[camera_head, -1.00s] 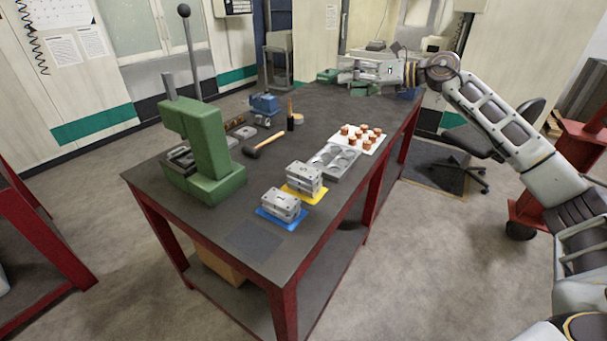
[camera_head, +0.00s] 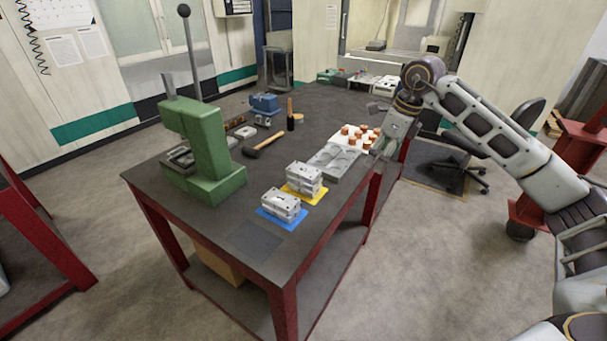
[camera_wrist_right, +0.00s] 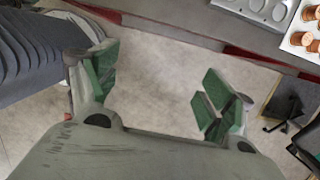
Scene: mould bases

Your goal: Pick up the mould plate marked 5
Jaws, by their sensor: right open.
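Two grey metal mould blocks stand on the table. One block (camera_head: 281,204) sits on a blue mat (camera_head: 290,224); the other block (camera_head: 303,177) sits on a yellow mat (camera_head: 314,198). Their markings are too small to read, so I cannot tell which plate is marked 5. My right gripper (camera_head: 383,150) points down at the table's right edge, beside the white tray and apart from both blocks. In the right wrist view its green-padded fingers (camera_wrist_right: 160,85) are spread and empty above the floor. My left gripper is not in view.
A grey tray with round recesses (camera_head: 335,160) and a white tray of copper-coloured pieces (camera_head: 373,134) lie between the blocks and my gripper. A green press (camera_head: 208,150) stands left, with a mallet (camera_head: 264,145) and a blue vise (camera_head: 264,103) behind. The near tabletop is mostly clear.

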